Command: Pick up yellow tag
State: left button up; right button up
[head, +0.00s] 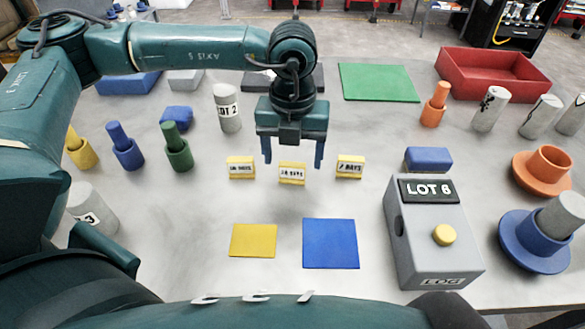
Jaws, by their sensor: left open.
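Three small yellow tags with printed black-on-white labels stand in a row on the grey table: a left tag (240,167), a middle tag (292,174) and a right tag (350,166). The labels seem to end in "DAYS"; the numbers are hard to read. My left gripper (293,156) points down with its fingers apart and nothing between them. It appears above or just behind the middle tag; its exact height is unclear. My right gripper is not in view.
A yellow mat (253,240) and a blue mat (330,243) lie in front. A grey cylinder (227,108) and a green peg (177,148) stand left. A red tray (490,78) is at back.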

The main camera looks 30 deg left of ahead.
aim_at(292, 164)
pick_arm(q)
jog(key=shift+f, duration=1.5)
jog(key=shift+s, duration=0.1)
jog(key=shift+c, duration=0.3)
jog(key=c, duration=1)
